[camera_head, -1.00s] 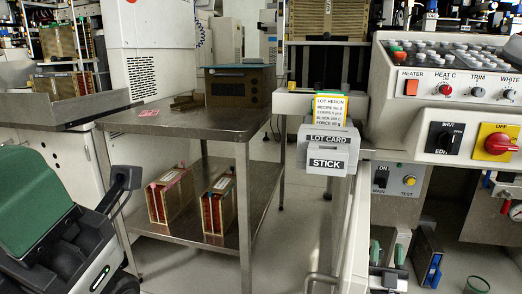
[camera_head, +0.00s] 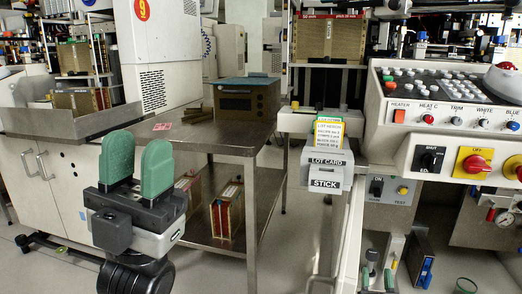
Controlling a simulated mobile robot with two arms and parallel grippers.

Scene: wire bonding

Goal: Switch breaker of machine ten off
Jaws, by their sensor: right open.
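No machine number shows on this machine. My left gripper (camera_head: 138,168) stands upright at the left, in front of the steel table, far from the switch. Its two green fingers are apart with a narrow empty gap.
A black rotary switch (camera_head: 432,159) sits left of the red one. A lot card holder (camera_head: 325,168) sticks out from the machine's left. A steel table (camera_head: 222,132) carries a brown box (camera_head: 243,98).

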